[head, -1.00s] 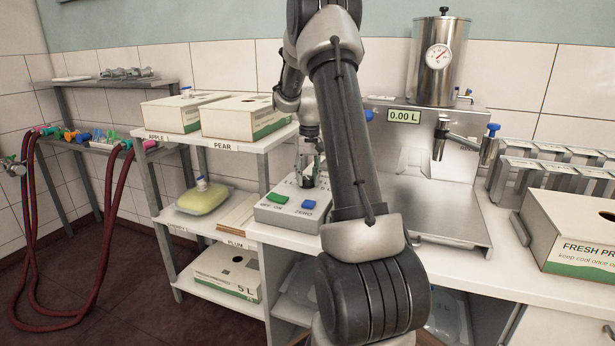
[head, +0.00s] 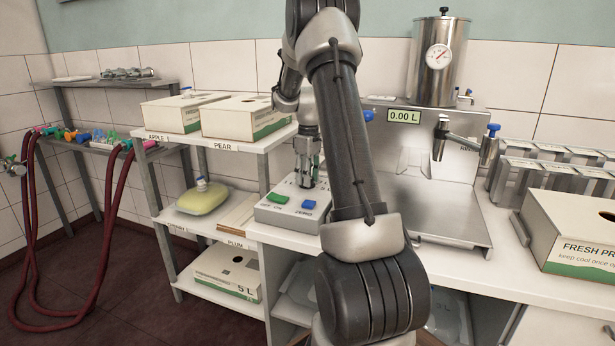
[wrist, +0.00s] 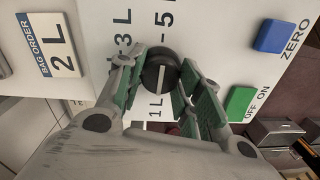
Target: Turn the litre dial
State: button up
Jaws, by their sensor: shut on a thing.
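The litre dial (wrist: 159,72) is a round black knob with a white pointer line, on the white top of the control box (head: 275,217). In the wrist view the labels 1 L, 3 L and 5 L stand around it, and its white line points toward the 1 L side. My gripper (wrist: 160,85) is shut on the dial, with a green-padded finger on either side. In the head view my gripper (head: 308,182) reaches down to the box, and the dial is hidden behind the fingers.
A green button (wrist: 239,103) marked OFF ON and a blue button (wrist: 274,37) marked ZERO sit close beside my fingers. A card (wrist: 62,40) reads BAG ORDER 2 L. The filling machine's display (head: 404,116) reads 0.00 L. Cartons (head: 247,115) stand on the shelf behind.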

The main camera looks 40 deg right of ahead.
jog(key=shift+n, duration=0.3)
dwell(0.4)
jog(key=o, duration=1)
jog(key=shift+o, duration=0.2)
notch_tip(320, 180, up, 12)
jog(key=shift+d, duration=0.25)
jog(key=shift+w, duration=0.1)
